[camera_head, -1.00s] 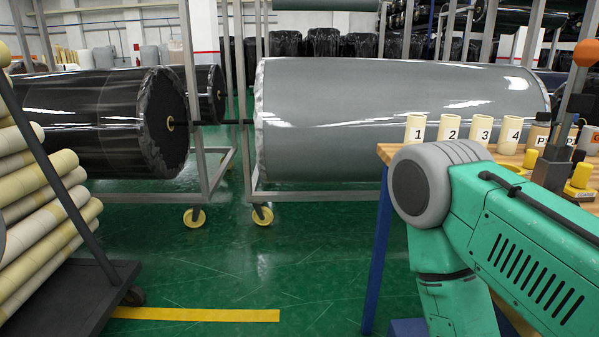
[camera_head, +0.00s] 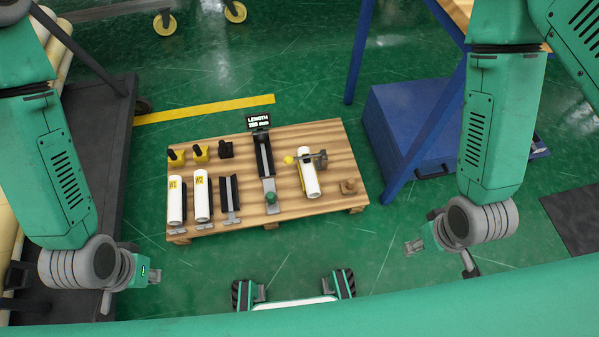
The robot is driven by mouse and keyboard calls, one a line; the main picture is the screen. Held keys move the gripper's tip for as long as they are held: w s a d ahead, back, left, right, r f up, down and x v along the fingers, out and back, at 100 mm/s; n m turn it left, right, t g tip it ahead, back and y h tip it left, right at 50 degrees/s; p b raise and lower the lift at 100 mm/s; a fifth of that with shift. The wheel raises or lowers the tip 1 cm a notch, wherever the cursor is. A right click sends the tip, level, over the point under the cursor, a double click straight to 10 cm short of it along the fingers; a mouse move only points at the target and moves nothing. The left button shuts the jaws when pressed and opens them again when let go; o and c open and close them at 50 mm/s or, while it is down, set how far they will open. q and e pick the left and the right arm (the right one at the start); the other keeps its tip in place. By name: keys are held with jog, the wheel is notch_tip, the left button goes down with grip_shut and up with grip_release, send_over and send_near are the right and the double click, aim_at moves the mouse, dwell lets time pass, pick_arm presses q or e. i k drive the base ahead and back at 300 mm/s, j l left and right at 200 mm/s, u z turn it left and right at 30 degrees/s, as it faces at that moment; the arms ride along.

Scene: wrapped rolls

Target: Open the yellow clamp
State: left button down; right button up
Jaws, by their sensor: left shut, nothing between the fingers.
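A yellow ball knob (camera_head: 289,160) sticks out to the left of a grey clamp head (camera_head: 320,158) over a white roll (camera_head: 309,180) on the right half of a wooden pallet (camera_head: 340,140). Yellow also shows beside that roll. From this height I cannot tell how the clamp is latched. My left gripper (camera_head: 152,274) is shut and empty, at the lower left, apart from the pallet. My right gripper (camera_head: 430,250) is at the lower right, also away from the pallet. Its finger opening is unclear.
The pallet also holds two white rolls (camera_head: 202,198), dark trays, a green knob (camera_head: 270,197) and a LENGTH display (camera_head: 258,121). A blue cabinet (camera_head: 410,120) and table legs stand to the right. A dark cart (camera_head: 100,130) stands left. Green floor lies in front.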

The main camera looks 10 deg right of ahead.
aim_at(287, 160)
jog(key=k+j+z, duration=0.35)
jog(key=i+j+u, duration=0.15)
jog(key=u, duration=0.2)
jog(key=i+u, duration=0.4)
jog(key=i+j+u, duration=0.1)
jog(key=u, duration=0.25)
jog(key=i, duration=0.1)
